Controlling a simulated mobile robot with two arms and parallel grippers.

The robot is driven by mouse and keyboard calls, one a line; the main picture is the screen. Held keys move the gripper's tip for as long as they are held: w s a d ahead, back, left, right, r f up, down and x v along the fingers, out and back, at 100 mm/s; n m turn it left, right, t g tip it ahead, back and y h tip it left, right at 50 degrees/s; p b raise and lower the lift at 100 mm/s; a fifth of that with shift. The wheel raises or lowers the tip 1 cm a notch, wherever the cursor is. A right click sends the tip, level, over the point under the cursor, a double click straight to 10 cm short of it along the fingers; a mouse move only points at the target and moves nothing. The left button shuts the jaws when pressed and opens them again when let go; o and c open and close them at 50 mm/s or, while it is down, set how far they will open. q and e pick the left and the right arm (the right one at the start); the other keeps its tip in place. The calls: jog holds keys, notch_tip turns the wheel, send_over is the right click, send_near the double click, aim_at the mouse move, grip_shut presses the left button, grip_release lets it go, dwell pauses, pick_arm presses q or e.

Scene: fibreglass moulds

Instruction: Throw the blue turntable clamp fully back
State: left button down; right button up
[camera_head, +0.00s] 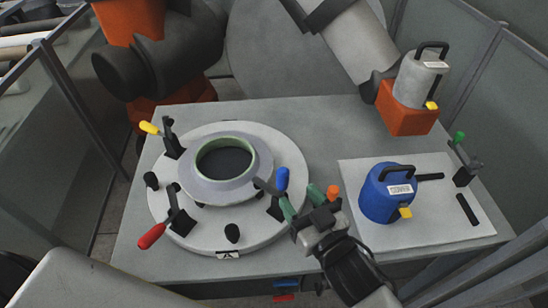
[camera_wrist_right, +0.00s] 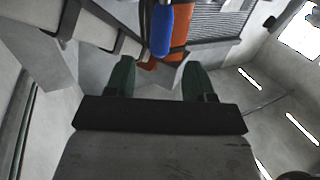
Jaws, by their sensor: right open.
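The round grey turntable (camera_head: 205,232) lies on the table and carries several toggle clamps. The blue clamp handle (camera_head: 282,178) stands upright at its right side; in the right wrist view the blue handle (camera_wrist_right: 161,30) lies ahead, in line with the gap between the fingers. The clamp's dark base is partly hidden by my gripper. My right gripper (camera_head: 301,200) is open, its green fingertips close to the blue clamp on its near right side. In the right wrist view the fingers (camera_wrist_right: 158,80) are apart with nothing between them. My left gripper is out of view.
A yellow-handled clamp (camera_head: 150,128) and a red-handled clamp (camera_head: 152,235) stand left on the turntable, around a ring mould (camera_head: 254,180). Right, a blue container (camera_head: 380,200) stands on a pale board (camera_head: 350,170). A grey container (camera_head: 418,78) sits on an orange block (camera_head: 402,117) behind.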

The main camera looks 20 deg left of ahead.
aim_at(279, 169)
jog(key=p+x, duration=0.1)
jog(key=x, duration=0.8)
jog(key=shift+c, duration=0.3)
grip_shut()
